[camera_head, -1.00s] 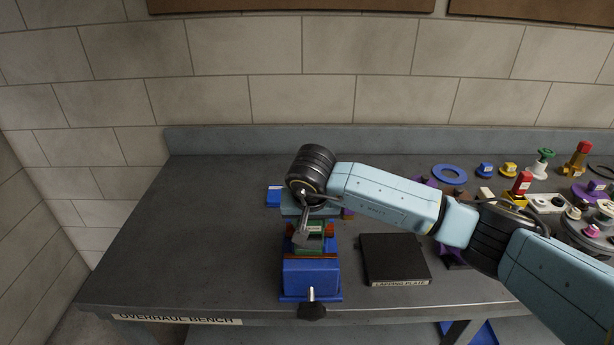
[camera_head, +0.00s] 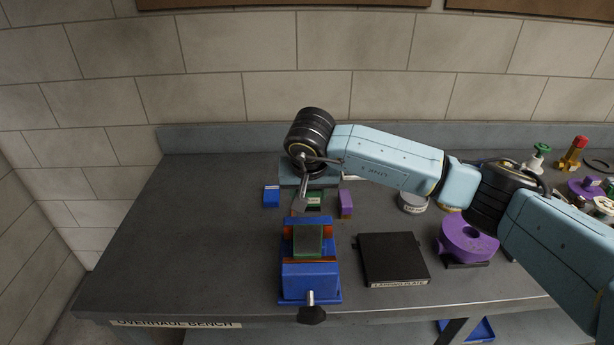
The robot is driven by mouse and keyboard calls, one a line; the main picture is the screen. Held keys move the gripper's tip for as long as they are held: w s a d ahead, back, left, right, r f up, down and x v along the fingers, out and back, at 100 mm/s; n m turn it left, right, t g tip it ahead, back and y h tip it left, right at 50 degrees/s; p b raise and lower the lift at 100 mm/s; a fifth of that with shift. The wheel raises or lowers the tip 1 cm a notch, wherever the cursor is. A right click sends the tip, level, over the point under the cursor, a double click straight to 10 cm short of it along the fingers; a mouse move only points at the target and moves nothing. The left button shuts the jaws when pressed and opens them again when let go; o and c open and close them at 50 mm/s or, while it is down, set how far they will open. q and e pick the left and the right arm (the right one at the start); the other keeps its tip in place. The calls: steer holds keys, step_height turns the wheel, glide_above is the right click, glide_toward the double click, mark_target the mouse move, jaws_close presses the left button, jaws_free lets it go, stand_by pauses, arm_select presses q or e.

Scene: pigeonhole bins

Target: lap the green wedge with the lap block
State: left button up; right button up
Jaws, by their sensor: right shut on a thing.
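The green wedge (camera_head: 308,241) sits in the blue vise (camera_head: 311,277), between its reddish-brown jaws, with its top face showing. My right gripper (camera_head: 304,194) is behind and above the vise, pointing down. It is shut on a green block with a white label, the lap block (camera_head: 315,205), and holds it apart from the wedge. The fingers are small here, and the label is too small to read. My left gripper is not in view.
The black lapping plate (camera_head: 393,259) lies right of the vise. A blue block (camera_head: 271,198) and a purple block (camera_head: 346,204) stand behind the vise. A purple round part (camera_head: 466,240) and a grey tin (camera_head: 412,203) are to the right. The bench's left side is clear.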

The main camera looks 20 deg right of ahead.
steer(key=shift+r+p, duration=0.5)
steer(key=shift+r, duration=0.9)
